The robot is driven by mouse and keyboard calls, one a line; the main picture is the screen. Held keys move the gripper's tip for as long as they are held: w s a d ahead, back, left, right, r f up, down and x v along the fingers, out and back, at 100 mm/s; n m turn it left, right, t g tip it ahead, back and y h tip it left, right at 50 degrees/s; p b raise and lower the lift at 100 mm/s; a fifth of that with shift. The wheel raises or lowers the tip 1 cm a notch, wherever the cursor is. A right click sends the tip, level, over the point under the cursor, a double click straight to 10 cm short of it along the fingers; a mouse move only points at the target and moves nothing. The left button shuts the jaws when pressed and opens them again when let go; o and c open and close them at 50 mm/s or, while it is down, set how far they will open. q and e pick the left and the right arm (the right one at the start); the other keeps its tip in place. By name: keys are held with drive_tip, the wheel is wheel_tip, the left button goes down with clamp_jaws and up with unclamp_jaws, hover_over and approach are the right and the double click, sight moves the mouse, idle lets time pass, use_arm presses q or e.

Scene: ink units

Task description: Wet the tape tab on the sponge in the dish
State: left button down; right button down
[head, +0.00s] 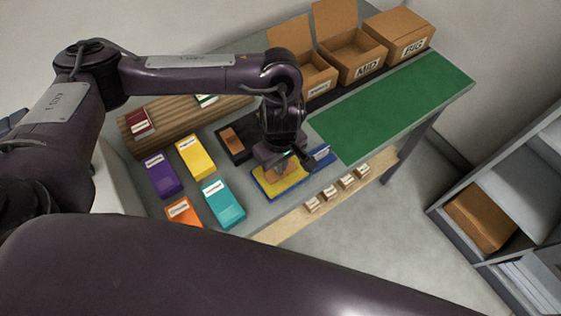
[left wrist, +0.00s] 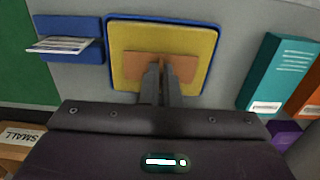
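The yellow sponge (head: 296,184) lies in the blue dish (head: 265,196) near the front edge of the table. In the left wrist view the sponge (left wrist: 193,40) fills the blue-rimmed dish (left wrist: 217,52). My left gripper (head: 278,172) points down over the sponge. In the left wrist view its two fingers (left wrist: 160,68) are close together on the tan tape tab (left wrist: 137,65). The tab looks flat over the sponge; whether it touches cannot be told. The fingers hide the middle of the tab. My right gripper is out of view.
A blue holder with paper slips (head: 320,156) stands right beside the dish. A black tray (head: 228,150) with a brown piece is left of it. Teal (head: 223,203), yellow (head: 196,157), purple (head: 163,175) and orange boxes stand left. A green mat (head: 390,105) lies clear; open cartons (head: 352,55) stand behind.

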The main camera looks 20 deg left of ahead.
use_arm(q)
drive_tip(key=shift+f, duration=0.2)
idle(0.6)
drive_tip(key=shift+s+b, duration=0.1)
drive_tip(key=shift+b, duration=0.25)
idle(0.4)
drive_tip(key=shift+r+p, duration=2.95)
drive_tip(key=shift+r, duration=0.6)
